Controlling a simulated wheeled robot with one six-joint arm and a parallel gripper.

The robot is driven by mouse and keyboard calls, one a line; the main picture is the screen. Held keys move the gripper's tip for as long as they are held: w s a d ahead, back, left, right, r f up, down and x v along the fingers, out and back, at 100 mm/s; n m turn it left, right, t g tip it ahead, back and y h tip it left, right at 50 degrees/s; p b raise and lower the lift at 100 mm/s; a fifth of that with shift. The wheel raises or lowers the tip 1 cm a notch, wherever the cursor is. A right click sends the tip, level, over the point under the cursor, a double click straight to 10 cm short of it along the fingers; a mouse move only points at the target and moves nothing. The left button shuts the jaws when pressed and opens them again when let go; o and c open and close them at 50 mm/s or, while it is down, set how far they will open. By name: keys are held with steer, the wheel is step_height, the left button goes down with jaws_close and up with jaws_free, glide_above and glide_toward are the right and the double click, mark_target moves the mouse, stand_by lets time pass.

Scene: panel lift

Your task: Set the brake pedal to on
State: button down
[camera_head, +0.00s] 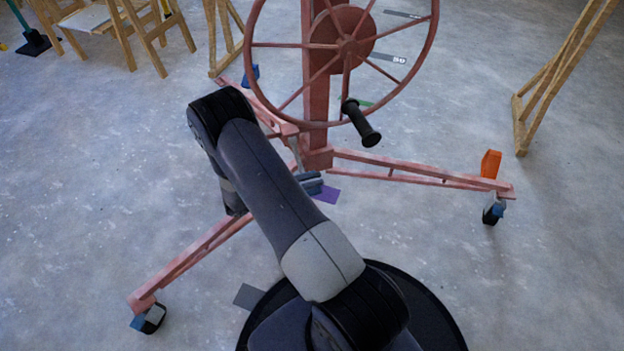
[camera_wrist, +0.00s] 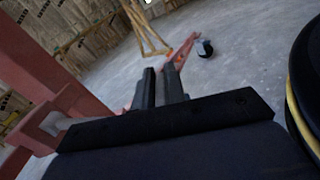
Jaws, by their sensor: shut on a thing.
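The panel lift's red mast (camera_head: 316,110) stands on red legs. A grey metal lever (camera_head: 296,152), which appears to be the brake pedal's arm, slants down at the mast's foot. My gripper (camera_head: 312,184) shows partly from behind my arm, low at the lever's lower end. In the wrist view its two dark fingers (camera_wrist: 160,80) stand close together with a narrow gap. A grey metal part (camera_wrist: 52,122) joins the red post to the left of them. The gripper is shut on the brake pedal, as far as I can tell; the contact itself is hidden.
A large red handwheel (camera_head: 347,45) with a black handle (camera_head: 361,123) is above. An orange block (camera_head: 490,163) sits on the right leg by a caster (camera_head: 493,210). Wooden trestles stand at the back. The floor on the right is clear.

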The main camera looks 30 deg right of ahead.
steer(key=shift+s+f, duration=0.1)
steer(key=shift+f, duration=0.1)
steer(key=c, duration=1.5)
jaws_free()
steer(key=shift+a+r, duration=0.1)
steer(key=p+v, duration=0.2)
steer(key=v, duration=0.8)
steer(key=shift+a+p, duration=0.3)
steer(key=shift+a, duration=0.05)
